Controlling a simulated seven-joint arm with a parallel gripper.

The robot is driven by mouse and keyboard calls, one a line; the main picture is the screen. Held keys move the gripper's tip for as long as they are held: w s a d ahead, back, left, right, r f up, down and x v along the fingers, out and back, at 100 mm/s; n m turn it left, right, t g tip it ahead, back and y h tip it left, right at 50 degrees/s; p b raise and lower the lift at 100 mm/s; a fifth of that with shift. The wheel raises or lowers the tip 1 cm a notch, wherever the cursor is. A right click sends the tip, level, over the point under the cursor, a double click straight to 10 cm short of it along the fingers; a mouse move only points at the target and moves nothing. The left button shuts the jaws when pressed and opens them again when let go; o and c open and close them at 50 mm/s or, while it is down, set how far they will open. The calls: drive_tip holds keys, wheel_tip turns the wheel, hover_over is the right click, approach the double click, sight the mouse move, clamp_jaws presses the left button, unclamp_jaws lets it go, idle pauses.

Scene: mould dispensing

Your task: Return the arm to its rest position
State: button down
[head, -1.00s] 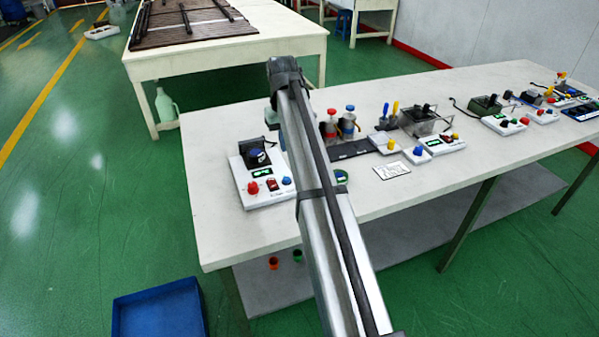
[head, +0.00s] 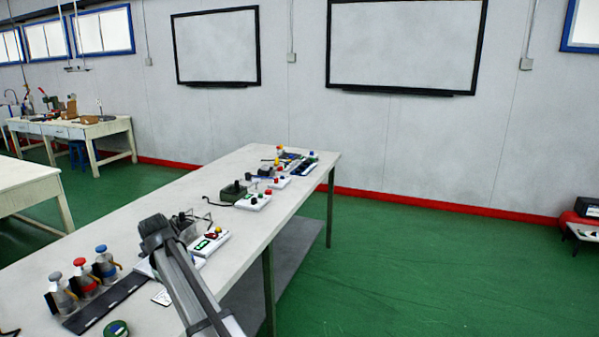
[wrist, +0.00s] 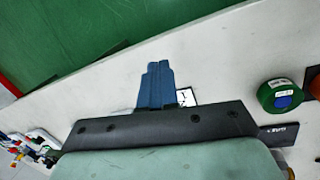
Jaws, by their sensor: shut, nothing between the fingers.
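My arm (head: 188,275) rises from the bottom of the head view and reaches over the white workbench (head: 130,238). Its end hides my gripper there. In the wrist view my gripper (wrist: 157,68) shows as two blue fingers pressed together, with nothing between them. It is above the bench top, close to a small white card (wrist: 187,96). A green tape roll (wrist: 279,96) is to the right of the fingers, apart from them.
Several capped bottles (head: 85,280) stand at the bench's left side by a dark strip (head: 105,303). Control boxes (head: 209,242) and small devices line the bench farther back. Green floor is open to the right. Whiteboards (head: 405,45) hang on the far wall.

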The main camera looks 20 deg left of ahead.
drive_tip(key=w+d+f+m+h, duration=0.1)
drive_tip(key=w+d+f, duration=0.5)
drive_tip(key=d, duration=0.4)
drive_tip(key=w+d+f+m+h, duration=0.1)
drive_tip(key=w+d+f, duration=0.2)
drive_tip(key=w+d, duration=0.65)
drive_tip(key=s+d+f+m+g, duration=0.2)
drive_tip(key=d+f+m+g, duration=0.15)
drive_tip(key=d+f, duration=1.9)
drive_tip(key=s+d+f+m+g+y, duration=0.1)
drive_tip(key=s+d+f+m, duration=0.1)
drive_tip(key=s+d+f, duration=0.7)
drive_tip(key=s+d+f+m+g, duration=0.25)
drive_tip(key=s+d+f, duration=0.4)
drive_tip(key=d, duration=0.55)
drive_tip(key=s+d+f+m, duration=0.1)
drive_tip(key=s+d, duration=0.2)
drive_tip(key=s, duration=0.4)
drive_tip(key=s+d+f+m+g+y, duration=0.1)
drive_tip(key=s+d+f+m, duration=0.1)
drive_tip(key=s, duration=0.6)
drive_tip(key=s+d+f+m+y, duration=0.1)
drive_tip(key=s+d, duration=0.3)
drive_tip(key=s, duration=0.4)
drive_tip(key=shift+d+f+m+g, duration=0.25)
drive_tip(key=shift+f+m+g, duration=0.1)
drive_tip(key=shift+m, duration=0.35)
drive_tip(key=shift+s, duration=0.1)
